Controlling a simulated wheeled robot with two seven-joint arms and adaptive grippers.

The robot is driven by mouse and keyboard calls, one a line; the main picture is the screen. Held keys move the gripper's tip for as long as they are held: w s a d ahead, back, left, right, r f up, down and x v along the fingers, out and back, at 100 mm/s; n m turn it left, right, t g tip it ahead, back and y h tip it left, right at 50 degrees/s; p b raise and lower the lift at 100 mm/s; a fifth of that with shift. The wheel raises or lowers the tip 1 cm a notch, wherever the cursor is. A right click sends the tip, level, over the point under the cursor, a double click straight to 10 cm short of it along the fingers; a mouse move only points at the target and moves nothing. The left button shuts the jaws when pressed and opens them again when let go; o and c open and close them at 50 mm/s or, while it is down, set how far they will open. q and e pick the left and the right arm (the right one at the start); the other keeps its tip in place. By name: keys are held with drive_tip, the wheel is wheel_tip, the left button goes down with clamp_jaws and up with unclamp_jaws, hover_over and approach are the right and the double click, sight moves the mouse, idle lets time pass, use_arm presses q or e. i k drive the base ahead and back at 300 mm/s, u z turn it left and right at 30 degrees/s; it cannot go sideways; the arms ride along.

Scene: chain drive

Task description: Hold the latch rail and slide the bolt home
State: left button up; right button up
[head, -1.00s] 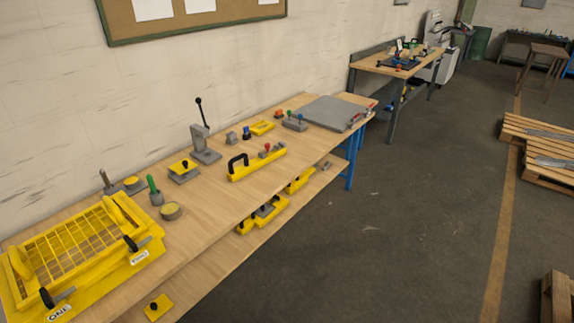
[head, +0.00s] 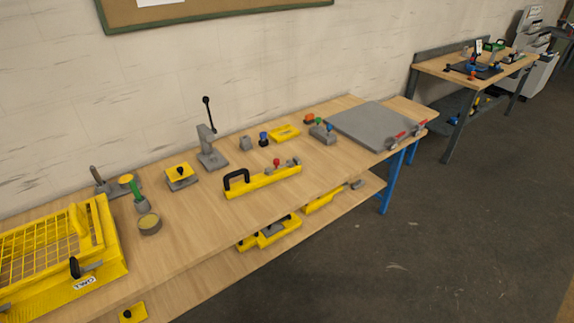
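The latch rail (head: 258,183) is a long yellow bar lying on the wooden workbench, near its front edge and about mid-length. A black arched handle (head: 237,179) stands at its left end. Towards its right end is a small grey bolt part with a red knob (head: 276,162). Whether the bolt sits fully in its seat is too small to tell. Neither of my grippers shows in the head view, and nothing touches the rail.
The workbench (head: 200,226) also carries a yellow mesh frame (head: 112,262) at the left, a grey lever press (head: 212,160) behind the rail, and a grey plate (head: 368,124) at the right. A lower shelf holds more yellow parts. Open floor (head: 440,240) lies at the right front.

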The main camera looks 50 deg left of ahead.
sight(275, 160)
drive_tip(key=u, duration=0.25)
drive_tip(key=i, duration=1.4)
drive_tip(key=u, duration=1.65)
drive_tip(key=i, duration=1.05)
drive_tip(key=u, duration=0.95)
